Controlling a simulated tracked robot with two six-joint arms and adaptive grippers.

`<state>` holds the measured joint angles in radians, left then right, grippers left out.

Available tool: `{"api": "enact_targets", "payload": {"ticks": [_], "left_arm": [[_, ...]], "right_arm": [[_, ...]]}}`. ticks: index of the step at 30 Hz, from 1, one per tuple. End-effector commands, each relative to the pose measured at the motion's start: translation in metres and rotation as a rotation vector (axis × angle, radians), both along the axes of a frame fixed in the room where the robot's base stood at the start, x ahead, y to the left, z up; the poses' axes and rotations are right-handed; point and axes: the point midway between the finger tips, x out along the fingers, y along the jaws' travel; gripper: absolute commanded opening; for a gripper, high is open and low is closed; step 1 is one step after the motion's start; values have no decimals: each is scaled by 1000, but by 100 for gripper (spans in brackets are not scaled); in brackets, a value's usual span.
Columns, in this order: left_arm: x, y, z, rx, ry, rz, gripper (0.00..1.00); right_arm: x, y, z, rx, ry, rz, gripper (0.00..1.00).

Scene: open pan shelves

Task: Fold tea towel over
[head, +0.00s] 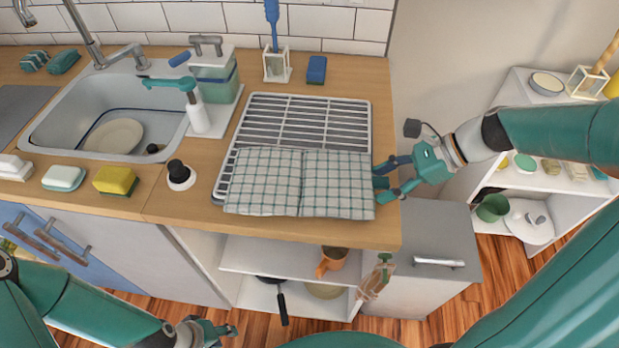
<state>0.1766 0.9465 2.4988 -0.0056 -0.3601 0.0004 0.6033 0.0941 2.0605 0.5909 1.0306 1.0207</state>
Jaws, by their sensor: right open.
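The tea towel (262,182), white with a dark green check, lies flat over the front part of the metal drying rack (305,115) and reaches toward the counter's front edge. A crease or seam runs front to back near its middle. My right gripper (381,183) is open at the towel's right edge, its fingers pointing left. Whether towel cloth lies between the fingers cannot be told. My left gripper (222,333) is low at the bottom of the view, in front of the counter and away from the towel. Its jaw opening is not clear.
Left of the rack are a sink (50,135) with a plate, a white bottle (198,115), a black-knobbed brush (180,174) and a yellow sponge (115,180). A blue sponge (316,69) stands behind the rack. Open shelves (245,254) with pans are below; white shelves (515,100) stand right.

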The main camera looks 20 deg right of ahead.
Motion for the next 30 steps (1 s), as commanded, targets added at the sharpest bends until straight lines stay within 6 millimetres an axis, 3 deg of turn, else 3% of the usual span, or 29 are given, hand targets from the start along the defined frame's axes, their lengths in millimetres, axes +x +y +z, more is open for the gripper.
{"api": "enact_targets", "payload": {"ticks": [24,25,30], "left_arm": [[0,0,7,0,0,0,40],[0,0,7,0,0,0,40],[0,0,7,0,0,0,40]], "right_arm": [[0,0,0,0,0,0,56],[0,0,0,0,0,0,55],[0,0,0,0,1,1,26]]}}
